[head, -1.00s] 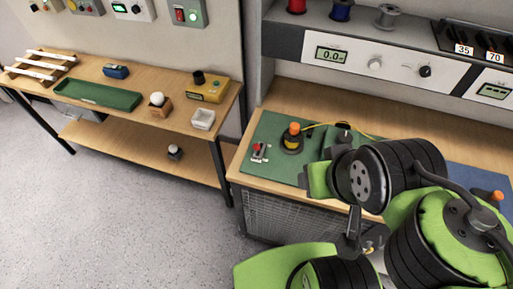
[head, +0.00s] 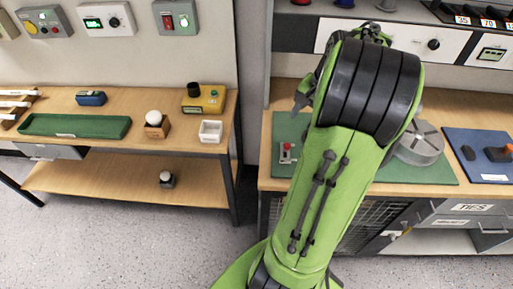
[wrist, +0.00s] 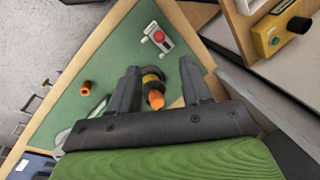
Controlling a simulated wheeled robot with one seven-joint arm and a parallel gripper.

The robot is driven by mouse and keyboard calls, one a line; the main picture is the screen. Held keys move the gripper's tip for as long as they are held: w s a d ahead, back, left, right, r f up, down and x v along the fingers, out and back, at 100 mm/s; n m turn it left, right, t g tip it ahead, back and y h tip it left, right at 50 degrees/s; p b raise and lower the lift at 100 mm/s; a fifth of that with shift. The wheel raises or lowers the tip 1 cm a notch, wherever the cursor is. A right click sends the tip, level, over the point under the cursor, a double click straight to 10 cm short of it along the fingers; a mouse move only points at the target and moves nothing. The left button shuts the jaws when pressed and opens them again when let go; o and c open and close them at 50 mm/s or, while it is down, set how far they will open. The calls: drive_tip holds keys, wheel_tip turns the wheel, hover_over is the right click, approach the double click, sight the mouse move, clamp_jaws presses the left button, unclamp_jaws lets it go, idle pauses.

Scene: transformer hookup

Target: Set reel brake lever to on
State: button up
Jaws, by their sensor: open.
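A small lever with a red knob on a pale plate (head: 287,152) sits at the left end of the green mat (head: 282,130); I take it as the reel brake lever. It also shows in the wrist view (wrist: 158,38), beyond my fingertips and apart from them. Its on or off marking is too small to read. My gripper (wrist: 158,72) is open above the mat. A black and yellow round piece with an orange tip (wrist: 153,85) shows between the fingers; I cannot tell whether they touch it. In the head view my arm hides most of my gripper.
A grey round disc (head: 422,145) stands on the mat to the right of my arm. An orange cylinder (wrist: 86,88) stands on the mat. A yellow box with a black knob (head: 203,98) is on the left bench. A shelf panel (head: 455,45) overhangs the right bench.

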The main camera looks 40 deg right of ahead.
sight(289, 144)
drive_tip(key=b+x, duration=0.5)
drive_tip(key=x, duration=1)
drive_tip(key=shift+f, duration=0.25)
drive_tip(key=shift+d, duration=0.1)
clamp_jaws()
